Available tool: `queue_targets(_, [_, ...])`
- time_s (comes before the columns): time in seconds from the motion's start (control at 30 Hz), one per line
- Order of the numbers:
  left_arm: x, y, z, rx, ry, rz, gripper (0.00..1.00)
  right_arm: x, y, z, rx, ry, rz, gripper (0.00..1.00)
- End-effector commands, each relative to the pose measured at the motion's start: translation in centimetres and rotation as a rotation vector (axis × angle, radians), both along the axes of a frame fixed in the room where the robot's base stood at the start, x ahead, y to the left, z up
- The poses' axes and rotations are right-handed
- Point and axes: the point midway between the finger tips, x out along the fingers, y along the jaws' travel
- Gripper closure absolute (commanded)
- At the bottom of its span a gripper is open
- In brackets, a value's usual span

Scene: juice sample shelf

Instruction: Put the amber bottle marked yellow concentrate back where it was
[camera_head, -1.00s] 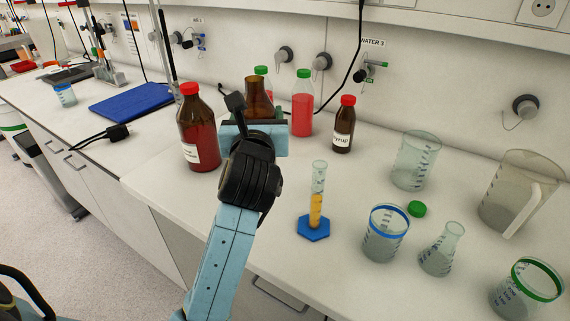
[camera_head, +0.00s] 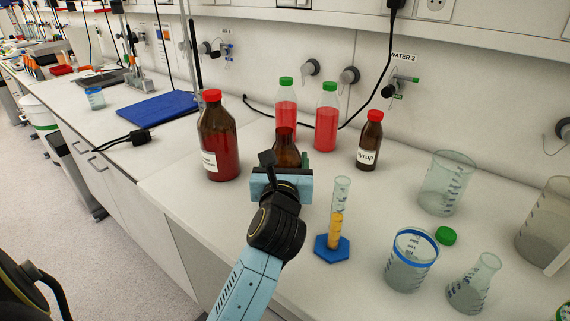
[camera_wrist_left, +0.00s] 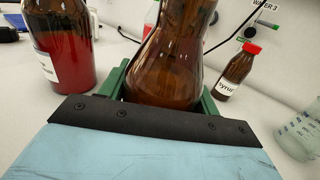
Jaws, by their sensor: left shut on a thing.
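My right gripper is not in view.
A red-capped large amber bottle (camera_head: 218,145) stands left, two green-capped juice bottles (camera_head: 286,103) (camera_head: 326,125) behind, a syrup bottle (camera_head: 369,145) right. A cylinder (camera_head: 336,225), beakers (camera_head: 408,265) (camera_head: 445,185), a flask (camera_head: 473,285) and a green cap (camera_head: 446,235) stand or lie farther right.

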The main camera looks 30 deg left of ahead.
Motion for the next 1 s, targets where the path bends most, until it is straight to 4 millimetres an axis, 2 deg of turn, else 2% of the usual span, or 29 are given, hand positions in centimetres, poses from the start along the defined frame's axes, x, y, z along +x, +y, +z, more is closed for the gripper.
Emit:
queue_targets(0.3, [0.0, 0.0, -0.1, 0.002, -0.005, -0.001, 0.85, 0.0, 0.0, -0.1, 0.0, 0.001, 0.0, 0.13])
queue_targets(0.33, [0.0, 0.0, -0.2, 0.0, -0.002, 0.0, 0.35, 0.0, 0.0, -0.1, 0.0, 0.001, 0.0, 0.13])
queue_targets(0.47, [0.0, 0.0, -0.1, 0.0, -0.002, 0.0, 0.18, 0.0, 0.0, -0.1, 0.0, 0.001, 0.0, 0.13])
queue_targets(0.5, [0.0, 0.0, -0.1, 0.0, -0.002, 0.0, 0.16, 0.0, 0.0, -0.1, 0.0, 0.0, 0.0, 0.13])
queue_targets(0.83, [0.0, 0.0, 0.4, -0.001, -0.003, 0.0, 0.16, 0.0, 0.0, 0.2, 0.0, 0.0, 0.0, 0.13])
queue_targets(1.0, [-0.8, -1.6, 0.2, -0.003, -0.001, -0.007, 0.16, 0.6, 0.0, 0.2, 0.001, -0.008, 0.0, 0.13])
